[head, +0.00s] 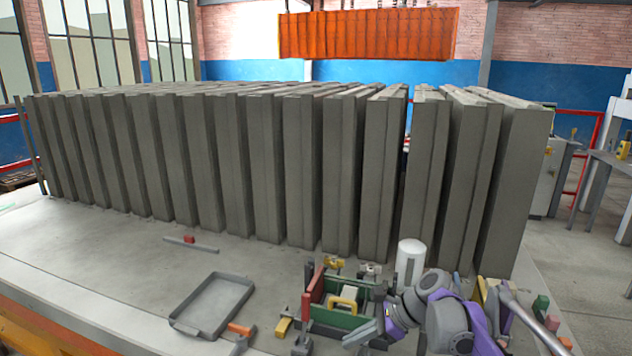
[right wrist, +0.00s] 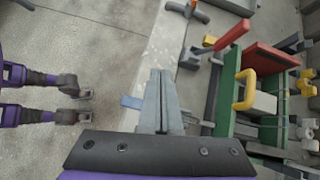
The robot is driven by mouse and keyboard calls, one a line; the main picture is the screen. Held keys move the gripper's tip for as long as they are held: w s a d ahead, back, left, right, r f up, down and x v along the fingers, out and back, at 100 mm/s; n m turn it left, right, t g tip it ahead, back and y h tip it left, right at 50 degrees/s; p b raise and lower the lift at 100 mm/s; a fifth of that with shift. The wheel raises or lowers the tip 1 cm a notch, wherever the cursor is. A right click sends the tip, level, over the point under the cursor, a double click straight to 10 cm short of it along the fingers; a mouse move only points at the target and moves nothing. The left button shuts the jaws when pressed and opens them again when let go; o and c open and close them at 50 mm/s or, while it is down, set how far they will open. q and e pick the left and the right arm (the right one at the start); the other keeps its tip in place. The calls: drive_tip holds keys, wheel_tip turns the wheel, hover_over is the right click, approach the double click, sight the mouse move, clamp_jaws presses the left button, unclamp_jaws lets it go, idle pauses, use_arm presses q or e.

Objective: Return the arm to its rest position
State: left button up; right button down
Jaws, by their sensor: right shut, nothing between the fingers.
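My right gripper (head: 360,334) is at the front of the table in the head view, in front of the mould, with its purple and grey arm bent at the lower right. In the right wrist view its two grey fingers (right wrist: 158,90) lie together, with nothing between them. The panel mould (right wrist: 235,105), with green and red walls and a yellow handle, lies to the right of the fingers there and apart from them. The mould also shows in the head view (head: 316,285), partly hidden by my arm. My left gripper does not show in the head view.
A row of tall grey panels (head: 262,170) stands along the back of the table. An empty grey tray (head: 238,306) lies left of the mould, near an orange-handled tool (head: 241,329). A white cylinder (head: 410,262) stands behind my arm.

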drive_tip(key=s+d+f+n+t+h, duration=0.1)
drive_tip(key=s+d+f+n+h, duration=0.2)
drive_tip(key=s+n, duration=0.3)
drive_tip(key=s+d+f+n+t+h, duration=0.1)
drive_tip(key=s+d+f+n+h, duration=0.2)
drive_tip(key=s, duration=1)
drive_tip(key=s+d+f+n+t+h, duration=0.1)
drive_tip(key=s+d+f+n+h, duration=0.1)
drive_tip(key=s+n, duration=0.7)
wheel_tip(320, 180, down, 2)
drive_tip(key=shift+s+d+f+n+t+h+p, duration=0.1)
drive_tip(key=shift+s+d+n+t+h+p, duration=0.15)
drive_tip(key=shift+d+n+h, duration=0.35)
